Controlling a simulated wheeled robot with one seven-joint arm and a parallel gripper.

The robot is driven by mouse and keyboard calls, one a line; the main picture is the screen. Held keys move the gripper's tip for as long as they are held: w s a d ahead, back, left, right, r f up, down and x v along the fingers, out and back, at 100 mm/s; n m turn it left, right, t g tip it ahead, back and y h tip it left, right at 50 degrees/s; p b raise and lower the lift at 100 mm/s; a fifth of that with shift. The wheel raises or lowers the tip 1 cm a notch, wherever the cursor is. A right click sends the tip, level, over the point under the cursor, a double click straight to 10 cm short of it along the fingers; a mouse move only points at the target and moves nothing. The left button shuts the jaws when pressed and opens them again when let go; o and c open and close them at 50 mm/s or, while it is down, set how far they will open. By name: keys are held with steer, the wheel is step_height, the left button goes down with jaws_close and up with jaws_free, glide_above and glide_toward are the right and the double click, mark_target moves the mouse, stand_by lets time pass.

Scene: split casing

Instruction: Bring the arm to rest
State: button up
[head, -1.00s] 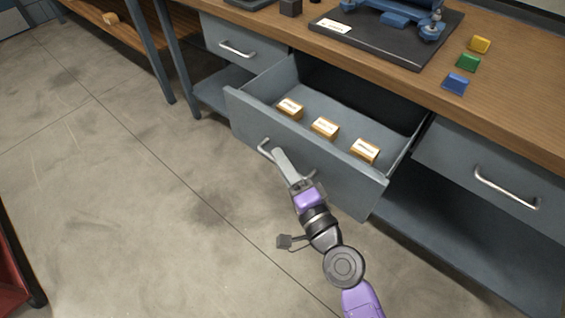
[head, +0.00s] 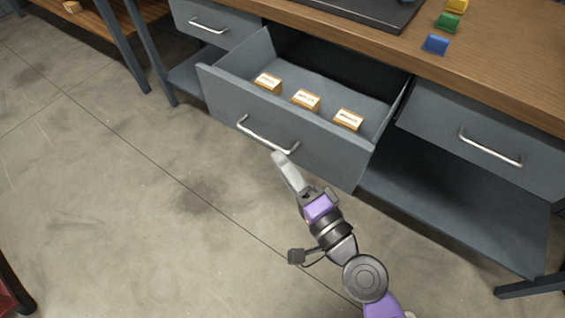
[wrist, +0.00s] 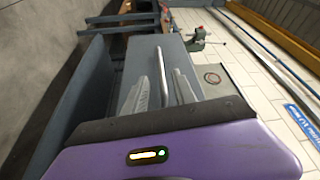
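My gripper (head: 280,158) is just in front of the pulled-out grey drawer (head: 275,125), close below its bar handle (head: 268,138) in the head view. In the wrist view my gripper (wrist: 162,92) shows two grey fingers spread apart, with the handle (wrist: 163,65) seen beyond and between them. The fingers look empty and apart from the handle. The arm reaches up from the lower right. The drawer stands open and holds three small labelled orange-brown blocks (head: 306,99) in a row.
The wooden worktop (head: 500,75) above carries a black plate (head: 370,8) and yellow, green and blue (head: 436,44) pieces. Shut drawers with bar handles sit left (head: 215,25) and right (head: 480,125). A red item (head: 10,295) stands at lower left. The floor (head: 150,220) left of the arm is clear.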

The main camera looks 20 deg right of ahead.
steer(key=s+d+f+n+g+h, duration=0.1)
steer(key=s+d+n+h, duration=0.2)
steer(key=s, duration=0.6)
steer(key=s+d+n+g, duration=0.1)
steer(key=s+d+n, duration=0.3)
steer(key=s, duration=0.5)
steer(key=s+d+f+n+g+h, duration=0.1)
steer(key=s+n+h, duration=0.1)
steer(key=s+n, duration=0.5)
steer(key=s+r+p, duration=0.3)
steer(key=r+p, duration=1.5)
steer(key=r, duration=0.1)
steer(key=shift+m, duration=0.4)
steer(key=shift+d+r, duration=0.1)
stand_by(3.1)
